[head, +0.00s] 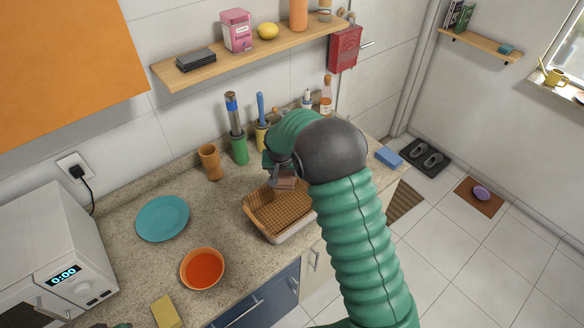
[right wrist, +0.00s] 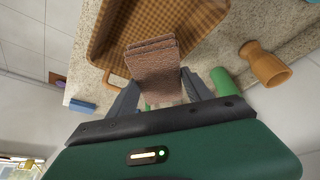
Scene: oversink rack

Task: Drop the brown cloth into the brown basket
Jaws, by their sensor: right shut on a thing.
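The brown cloth (right wrist: 152,68) is folded and hangs between the fingers of my right gripper (right wrist: 155,97), which is shut on it. In the head view the cloth (head: 284,183) shows just below the gripper (head: 280,168), over the back part of the brown basket. The basket (head: 262,226) is a shallow woven tray with a light outer rim, on the counter near its front edge. In the right wrist view the basket (right wrist: 112,28) lies just beyond the cloth. My right arm hides the basket's right end.
A green cup (head: 239,150) with a tall utensil and a wooden cup (head: 210,161) stand behind the basket. An orange bowl (head: 202,269), teal plate (head: 162,218) and yellow sponge (head: 165,312) lie left. A shelf (head: 250,54) hangs above.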

